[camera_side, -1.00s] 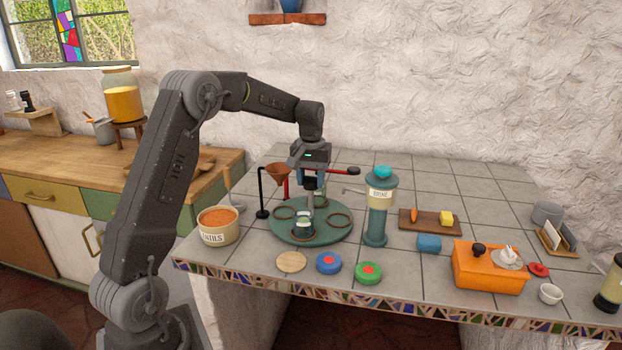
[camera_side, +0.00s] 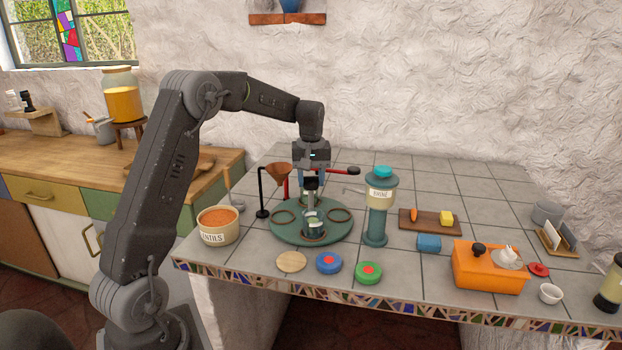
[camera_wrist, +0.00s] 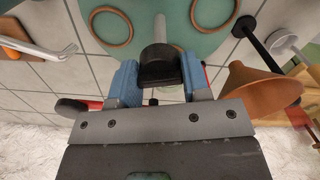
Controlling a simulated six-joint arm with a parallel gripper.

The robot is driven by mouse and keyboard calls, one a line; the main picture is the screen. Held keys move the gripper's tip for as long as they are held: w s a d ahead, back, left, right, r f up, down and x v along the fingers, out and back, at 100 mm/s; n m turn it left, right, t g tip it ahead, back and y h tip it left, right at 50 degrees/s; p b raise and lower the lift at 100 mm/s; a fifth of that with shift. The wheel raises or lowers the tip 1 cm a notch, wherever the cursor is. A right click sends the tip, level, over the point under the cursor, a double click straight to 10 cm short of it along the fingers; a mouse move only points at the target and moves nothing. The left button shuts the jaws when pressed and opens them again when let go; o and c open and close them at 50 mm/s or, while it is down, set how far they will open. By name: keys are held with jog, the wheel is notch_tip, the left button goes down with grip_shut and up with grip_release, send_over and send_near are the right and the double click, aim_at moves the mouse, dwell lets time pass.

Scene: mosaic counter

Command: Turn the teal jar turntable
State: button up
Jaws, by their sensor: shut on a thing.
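The teal turntable (camera_side: 268,233) is a round disc on the tiled counter, with several brown rings on top; it also shows in the wrist view (camera_wrist: 165,30). A clear jar (camera_side: 313,226) with dark contents stands at its front ring. A pale post rises from the disc to a black knob (camera_wrist: 160,68). My gripper (camera_side: 311,183) is above the disc, pointing down. In the wrist view its blue-padded fingers (camera_wrist: 160,82) are shut on the knob, one on each side.
A brine dispenser (camera_side: 377,210) stands close to the right of the disc. A copper funnel (camera_side: 278,174) on a black stand is behind left. The lentils crock (camera_side: 217,226) is left. Lids (camera_side: 328,263) lie in front. An orange box (camera_side: 490,268) is farther right.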

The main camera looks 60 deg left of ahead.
jog(key=shift+r+n, duration=0.1)
jog(key=shift+n, duration=7.1)
jog(key=o, duration=1)
notch_tip(320, 180, up, 14)
